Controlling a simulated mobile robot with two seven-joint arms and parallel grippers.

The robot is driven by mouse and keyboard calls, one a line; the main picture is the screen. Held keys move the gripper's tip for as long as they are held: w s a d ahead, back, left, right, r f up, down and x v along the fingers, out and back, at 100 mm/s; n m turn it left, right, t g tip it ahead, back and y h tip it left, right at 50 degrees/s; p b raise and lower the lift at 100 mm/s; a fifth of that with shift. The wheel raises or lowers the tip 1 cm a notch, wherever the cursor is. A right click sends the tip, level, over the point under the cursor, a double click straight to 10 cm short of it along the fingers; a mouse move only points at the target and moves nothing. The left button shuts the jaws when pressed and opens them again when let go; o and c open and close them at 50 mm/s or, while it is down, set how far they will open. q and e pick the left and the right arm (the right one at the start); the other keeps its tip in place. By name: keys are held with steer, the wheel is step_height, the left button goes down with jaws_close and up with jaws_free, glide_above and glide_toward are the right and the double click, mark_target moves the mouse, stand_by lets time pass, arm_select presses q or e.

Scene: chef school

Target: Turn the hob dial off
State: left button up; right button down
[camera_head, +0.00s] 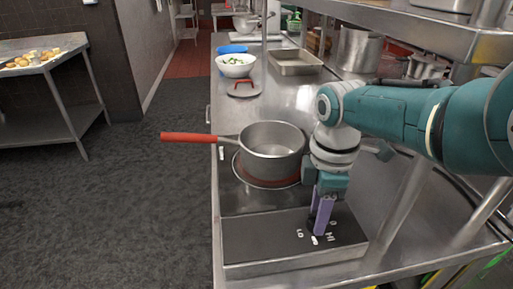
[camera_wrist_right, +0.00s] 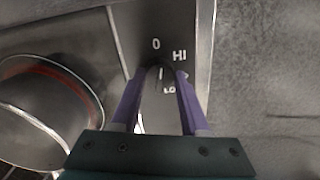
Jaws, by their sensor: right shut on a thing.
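The hob's dark control panel (camera_head: 255,238) is at the front of the counter, with white 0, LO and HI marks around the dial. My right gripper (camera_head: 320,227) points down at this panel from above. In the right wrist view, its two purple fingers are shut on the dark hob dial (camera_wrist_right: 158,74), one on each side. The 0 and HI marks show beyond the dial, and LO shows between the fingers. The fingers partly hide the dial, so its exact setting is hard to tell. My left gripper is not in view.
A steel saucepan (camera_head: 271,143) with a red handle (camera_head: 188,137) sticking out left stands on the reddish burner (camera_head: 268,182), close to my right gripper. A shelf post (camera_head: 400,205) stands right of the panel. A white bowl (camera_head: 236,66) and metal tray (camera_head: 295,63) lie farther back.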

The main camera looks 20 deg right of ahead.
steer(key=shift+n, duration=1.2)
steer(key=shift+c, duration=2)
jaws_free()
step_height(320, 180, up, 10)
steer(key=p, duration=0.5)
